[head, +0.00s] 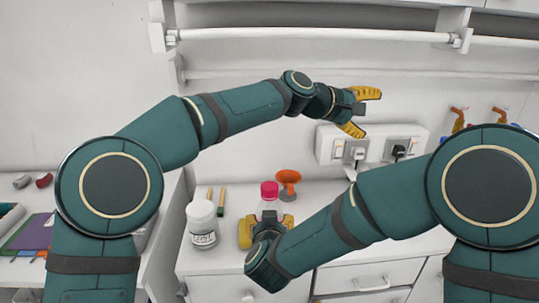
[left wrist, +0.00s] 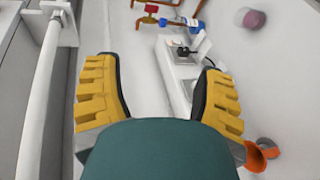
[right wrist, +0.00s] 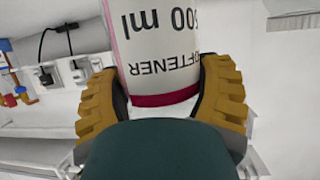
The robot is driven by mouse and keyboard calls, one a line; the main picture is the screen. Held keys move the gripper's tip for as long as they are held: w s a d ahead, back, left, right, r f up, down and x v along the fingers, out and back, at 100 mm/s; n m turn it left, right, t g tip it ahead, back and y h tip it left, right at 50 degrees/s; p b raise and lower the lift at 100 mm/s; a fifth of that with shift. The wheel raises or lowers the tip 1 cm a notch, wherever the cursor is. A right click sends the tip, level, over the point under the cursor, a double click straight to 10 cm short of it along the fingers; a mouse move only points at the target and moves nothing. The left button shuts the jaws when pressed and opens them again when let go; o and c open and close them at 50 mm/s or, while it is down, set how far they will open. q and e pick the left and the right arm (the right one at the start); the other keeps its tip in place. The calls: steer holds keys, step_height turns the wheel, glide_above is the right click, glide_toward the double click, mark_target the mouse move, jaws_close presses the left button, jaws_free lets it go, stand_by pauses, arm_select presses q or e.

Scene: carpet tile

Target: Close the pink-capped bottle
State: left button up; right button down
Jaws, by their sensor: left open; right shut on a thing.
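The pink-capped bottle (head: 268,207) stands upright on the counter in the head view, with its pink cap (head: 269,189) on top. I cannot tell how tightly the cap sits. My right gripper (head: 266,226) is shut around its body. In the right wrist view, the bottle (right wrist: 158,50) fills the space between the fingers, with "SOFTENER" lettering and a dark pink band. The arm and gripper hide its lower part. My left gripper (head: 360,111) is open and empty, in the air above and right of the bottle, before the wall sockets; the left wrist view shows spread fingers (left wrist: 158,90).
A white-lidded jar (head: 202,224) stands left of the bottle, and an orange funnel (head: 288,180) close behind it. A socket panel (head: 373,145) with plugs and orange taps (head: 459,117) are at the wall. A blurred pinkish object (left wrist: 254,18) shows in the left wrist view.

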arm_select(q)
steer(key=s+a+f+n+g+y, duration=0.2)
steer(key=s+a+f+n+y, duration=0.1)
steer(key=f, duration=0.1)
steer(key=n+g+y, duration=0.3)
steer(key=n+y, duration=0.7)
steer(key=n, duration=0.1)
glide_above(270, 186)
step_height(270, 186, down, 2)
steer(key=shift+a+f, duration=0.1)
steer(key=shift+f, duration=4)
jaws_close()
